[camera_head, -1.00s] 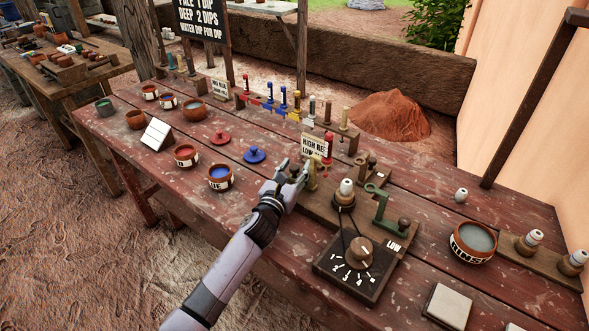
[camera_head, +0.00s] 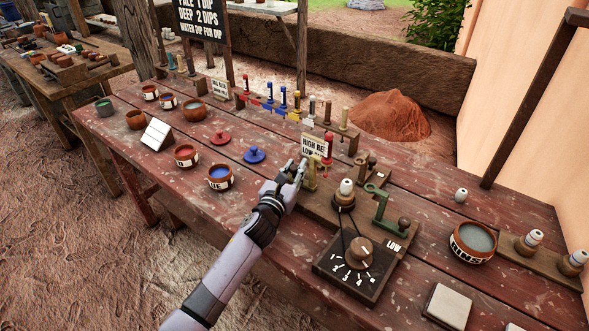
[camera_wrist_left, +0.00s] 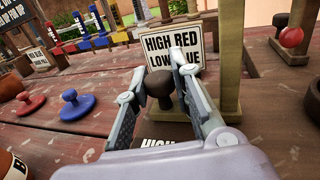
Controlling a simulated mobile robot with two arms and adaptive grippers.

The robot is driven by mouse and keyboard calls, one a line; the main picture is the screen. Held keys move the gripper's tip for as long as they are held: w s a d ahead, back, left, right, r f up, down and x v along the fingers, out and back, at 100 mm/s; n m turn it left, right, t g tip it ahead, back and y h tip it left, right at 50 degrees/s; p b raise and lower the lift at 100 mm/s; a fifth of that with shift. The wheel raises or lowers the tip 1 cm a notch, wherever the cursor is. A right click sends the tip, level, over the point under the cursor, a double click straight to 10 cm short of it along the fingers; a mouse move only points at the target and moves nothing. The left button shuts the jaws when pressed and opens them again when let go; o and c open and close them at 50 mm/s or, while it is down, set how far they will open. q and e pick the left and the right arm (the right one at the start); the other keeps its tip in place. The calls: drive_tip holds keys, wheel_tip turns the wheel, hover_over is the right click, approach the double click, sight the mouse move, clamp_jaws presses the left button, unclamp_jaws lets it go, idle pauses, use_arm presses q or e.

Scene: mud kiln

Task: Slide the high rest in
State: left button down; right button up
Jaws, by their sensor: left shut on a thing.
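The high rest shows an olive upright (camera_head: 311,180) in the head view. In the left wrist view its dark round knob (camera_wrist_left: 158,88) sits between my fingers, above a partly hidden "HIGH" label (camera_wrist_left: 160,143). My left gripper (camera_head: 297,168) is shut on this knob, and it fills the middle of the wrist view (camera_wrist_left: 160,90). The green low rest (camera_head: 381,212), with a dark knob and a "LOW" label, stands to the right. A pale spool-topped piece (camera_head: 345,192) stands between the two rests. My right gripper is not in view.
A sign reading "HIGH RED LOW BLUE" (camera_wrist_left: 172,50) stands just behind the knob. A black dial box (camera_head: 356,268) lies in front. Red (camera_head: 220,137) and blue (camera_head: 254,154) lids lie to the left.

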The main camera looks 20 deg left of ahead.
sight(308, 184)
use_arm(q)
drive_tip(key=shift+s+d+f, duration=0.1)
drive_tip(key=shift+s+d, duration=0.15)
drive_tip(key=shift+d, duration=0.45)
drive_tip(key=shift+s+d+r, duration=0.1)
drive_tip(key=shift+s+d, duration=0.15)
drive_tip(key=shift+d, duration=0.4)
drive_tip(key=shift+s+d+f, duration=0.1)
drive_tip(key=shift+s+d, duration=0.15)
drive_tip(key=shift+d, duration=0.45)
drive_tip(key=c, duration=1.4)
unclamp_jaws()
drive_tip(key=shift+d, duration=0.15)
drive_tip(key=shift+s, duration=0.1)
drive_tip(key=s, duration=0.4)
drive_tip(key=s+a, duration=0.1)
drive_tip(key=s, duration=0.6)
drive_tip(key=shift+s+a, duration=0.15)
drive_tip(key=shift+s, duration=0.25)
